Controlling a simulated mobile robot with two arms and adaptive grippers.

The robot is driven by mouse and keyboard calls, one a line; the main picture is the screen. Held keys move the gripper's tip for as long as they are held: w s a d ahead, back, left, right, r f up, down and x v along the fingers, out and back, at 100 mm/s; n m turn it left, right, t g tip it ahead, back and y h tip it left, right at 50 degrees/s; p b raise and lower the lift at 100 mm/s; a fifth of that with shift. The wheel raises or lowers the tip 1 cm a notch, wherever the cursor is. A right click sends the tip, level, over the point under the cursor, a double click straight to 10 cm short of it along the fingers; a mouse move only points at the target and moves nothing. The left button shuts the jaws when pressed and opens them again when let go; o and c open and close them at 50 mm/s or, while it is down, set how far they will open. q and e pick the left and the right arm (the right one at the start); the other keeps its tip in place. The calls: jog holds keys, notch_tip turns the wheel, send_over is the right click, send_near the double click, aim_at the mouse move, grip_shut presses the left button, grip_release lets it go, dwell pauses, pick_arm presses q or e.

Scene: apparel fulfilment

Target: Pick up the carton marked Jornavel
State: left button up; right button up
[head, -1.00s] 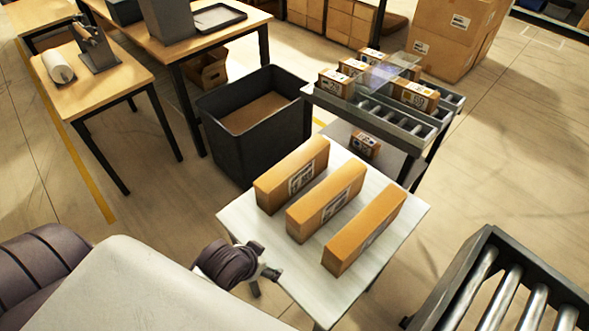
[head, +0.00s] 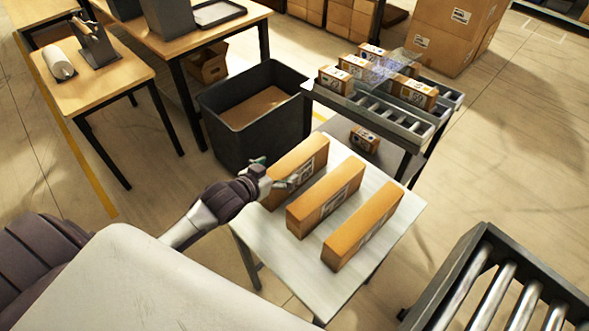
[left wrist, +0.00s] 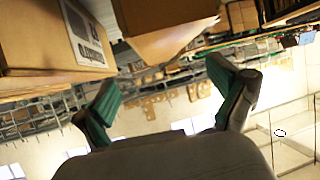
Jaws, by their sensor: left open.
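Three long brown cartons stand side by side on a small white table (head: 283,248): a left one (head: 303,153), a middle one (head: 325,197) and a right one (head: 362,230). Each has a white label on its side, too small to read, so I cannot tell which is marked Jornavel. My left gripper (head: 274,173) is open at the near end of the left carton and hides part of it. In the left wrist view the open green-padded fingers (left wrist: 165,98) stand apart, with a labelled carton (left wrist: 35,35) at left and another carton (left wrist: 165,25) ahead. My right gripper is out of view.
A dark bin (head: 250,140) stands behind the table. A roller stand (head: 400,130) with several small cartons is at the back right, and another roller conveyor (head: 480,290) at the front right. Wooden tables (head: 95,85) stand at the left.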

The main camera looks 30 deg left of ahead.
aim_at(292, 161)
pick_arm(q)
jog(key=shift+x, duration=0.9)
jog(key=shift+w+p, duration=0.3)
jog(key=shift+w, duration=0.1)
jog(key=shift+p+x, duration=0.6)
jog(key=shift+x, duration=1.7)
jog(key=shift+c, duration=0.3)
jog(key=shift+s, duration=0.1)
grip_shut()
jog(key=shift+a+r, duration=0.1)
